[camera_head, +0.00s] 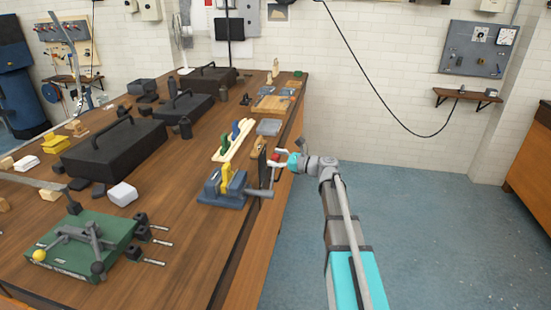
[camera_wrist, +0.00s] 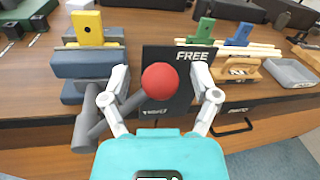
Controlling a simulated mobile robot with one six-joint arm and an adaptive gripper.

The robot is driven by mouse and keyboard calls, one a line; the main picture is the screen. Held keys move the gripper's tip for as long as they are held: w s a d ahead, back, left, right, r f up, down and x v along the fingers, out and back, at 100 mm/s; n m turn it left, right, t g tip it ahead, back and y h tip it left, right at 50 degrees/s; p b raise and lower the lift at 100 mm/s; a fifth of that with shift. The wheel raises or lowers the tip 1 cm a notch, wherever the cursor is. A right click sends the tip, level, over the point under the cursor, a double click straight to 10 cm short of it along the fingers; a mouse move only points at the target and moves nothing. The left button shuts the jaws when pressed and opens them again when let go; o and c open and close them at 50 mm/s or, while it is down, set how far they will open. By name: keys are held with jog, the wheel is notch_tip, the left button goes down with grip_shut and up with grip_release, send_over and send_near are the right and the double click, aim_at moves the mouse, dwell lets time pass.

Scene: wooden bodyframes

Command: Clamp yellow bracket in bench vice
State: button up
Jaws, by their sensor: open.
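The yellow bracket (camera_head: 227,178) stands upright between the jaws of the blue-grey bench vice (camera_head: 222,199). In the wrist view the bracket (camera_wrist: 88,27) shows its hole above the vice (camera_wrist: 88,63), at upper left. I cannot tell how tightly the jaws hold it. The grey vice handle (camera_wrist: 87,128) sticks out towards me, left of my gripper. My gripper (camera_head: 275,164) is open at the bench edge, right of the vice. In the wrist view its fingers (camera_wrist: 158,78) flank a red ball knob (camera_wrist: 161,82), in front of a black plate (camera_wrist: 180,55) marked FREE.
A wooden rack (camera_head: 236,143) with a green and a blue bracket stands behind the vice. Black toolboxes (camera_head: 112,148) and a green fixture (camera_head: 88,247) occupy the bench's left. The floor (camera_head: 430,230) right of the bench is clear.

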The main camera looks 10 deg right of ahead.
grip_shut()
jog(key=shift+a, duration=0.1)
dwell(0.4)
